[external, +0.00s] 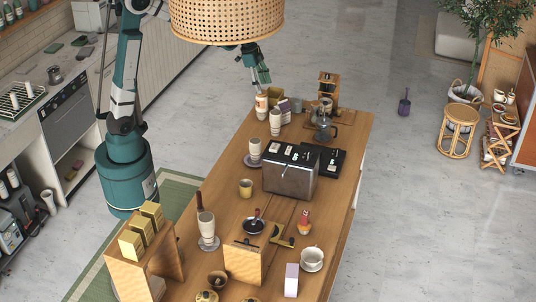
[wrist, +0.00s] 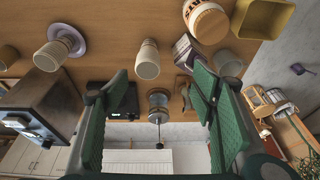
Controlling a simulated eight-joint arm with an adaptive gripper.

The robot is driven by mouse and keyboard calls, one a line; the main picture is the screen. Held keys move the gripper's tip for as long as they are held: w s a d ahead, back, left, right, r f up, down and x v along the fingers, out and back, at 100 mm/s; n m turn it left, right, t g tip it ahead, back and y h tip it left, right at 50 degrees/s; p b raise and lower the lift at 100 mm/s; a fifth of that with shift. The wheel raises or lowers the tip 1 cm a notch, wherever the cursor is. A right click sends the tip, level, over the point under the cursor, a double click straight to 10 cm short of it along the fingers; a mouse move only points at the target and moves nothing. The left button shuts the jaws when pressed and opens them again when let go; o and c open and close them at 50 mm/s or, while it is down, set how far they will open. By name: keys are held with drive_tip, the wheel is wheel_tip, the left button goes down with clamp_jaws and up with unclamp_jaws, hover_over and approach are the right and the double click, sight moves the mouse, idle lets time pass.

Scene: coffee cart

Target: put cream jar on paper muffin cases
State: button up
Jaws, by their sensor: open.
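My gripper (wrist: 160,76) is open, with nothing between its two green fingers. In the external view it hangs over the far end of the wooden table (external: 225,175). A white jar with an orange-brown lettered band (external: 261,106), likely the cream jar, stands at the table's far left corner. In the wrist view this jar (wrist: 207,22) is at the top, beyond the right finger and apart from it. A small purple-and-white printed box (wrist: 187,50) is beside the jar, and may be the paper muffin cases, but I cannot tell for sure.
A tall pale cup (external: 275,122) stands near the jar, with a yellow bin (wrist: 262,18) and a grey cup (wrist: 228,63) close by. A woven lampshade (external: 227,20) hides part of my arm.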

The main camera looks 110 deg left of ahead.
drive_tip(key=w+d+r, duration=0.1)
drive_tip(key=d+r, duration=0.2)
drive_tip(key=d, duration=0.8)
drive_tip(key=w+d+r+t, duration=0.15)
drive_tip(key=d+r, duration=0.25)
drive_tip(key=d, duration=0.7)
drive_tip(key=w+d+r+g, duration=0.1)
drive_tip(key=d+r, duration=0.2)
drive_tip(key=d, duration=0.7)
drive_tip(key=s+d+t, duration=0.1)
drive_tip(key=s+d, duration=0.5)
drive_tip(key=d, duration=0.7)
drive_tip(key=s+d+t, duration=0.2)
drive_tip(key=s+d, duration=0.4)
drive_tip(key=d, duration=0.7)
drive_tip(key=shift+s+d+f, duration=0.15)
drive_tip(key=shift+d+f, duration=0.15)
drive_tip(key=shift+f, duration=0.05)
